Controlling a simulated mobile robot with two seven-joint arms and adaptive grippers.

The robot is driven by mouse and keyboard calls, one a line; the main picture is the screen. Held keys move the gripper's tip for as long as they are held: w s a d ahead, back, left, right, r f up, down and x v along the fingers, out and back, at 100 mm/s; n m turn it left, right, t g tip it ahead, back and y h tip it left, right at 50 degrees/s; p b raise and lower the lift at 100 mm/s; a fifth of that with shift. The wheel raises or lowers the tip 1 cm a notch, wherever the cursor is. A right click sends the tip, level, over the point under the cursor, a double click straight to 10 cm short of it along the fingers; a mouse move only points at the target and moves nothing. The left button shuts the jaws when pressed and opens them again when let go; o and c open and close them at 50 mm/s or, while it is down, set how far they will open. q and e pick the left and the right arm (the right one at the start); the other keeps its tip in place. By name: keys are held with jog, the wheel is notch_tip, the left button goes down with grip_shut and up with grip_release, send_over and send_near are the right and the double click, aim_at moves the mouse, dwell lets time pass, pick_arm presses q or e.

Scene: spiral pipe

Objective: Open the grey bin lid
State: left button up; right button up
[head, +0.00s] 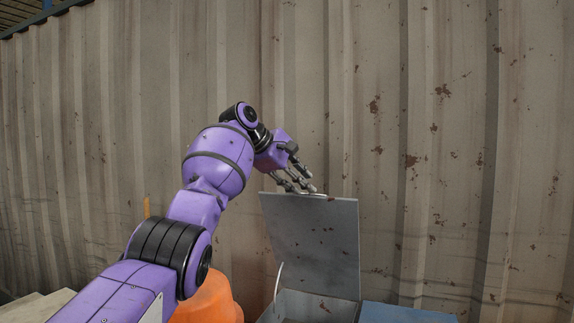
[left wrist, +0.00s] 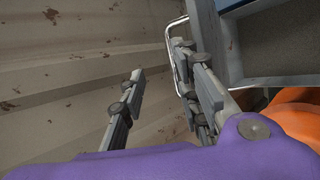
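The grey bin lid (head: 312,243) stands raised, nearly upright, at the back of the grey bin (head: 304,308), whose opening shows at the bottom edge of the head view. My left gripper (head: 304,184) is at the lid's top edge, by its thin metal handle (head: 318,195). In the left wrist view, my left gripper (left wrist: 160,85) has its fingers spread apart with no object visibly clamped between them. The handle (left wrist: 169,38) loops close beside the right-hand finger; I cannot tell whether they touch. My right gripper is not in view.
A rusty corrugated metal wall (head: 440,150) stands behind the bin. An orange object (head: 212,301) is left of the bin, partly behind my arm. A blue surface (head: 405,313) is to the bin's right.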

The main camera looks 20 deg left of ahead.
pick_arm(q)
jog(key=v, duration=0.8)
jog(key=shift+d, duration=0.25)
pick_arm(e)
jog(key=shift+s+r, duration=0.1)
pick_arm(q)
jog(key=shift+s+a+r, duration=0.1)
jog(key=shift+s+r, duration=0.1)
jog(key=shift+s, duration=0.1)
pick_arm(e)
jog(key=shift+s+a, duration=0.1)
pick_arm(q)
jog(key=shift+w+f, duration=0.1)
jog(key=shift+w, duration=0.05)
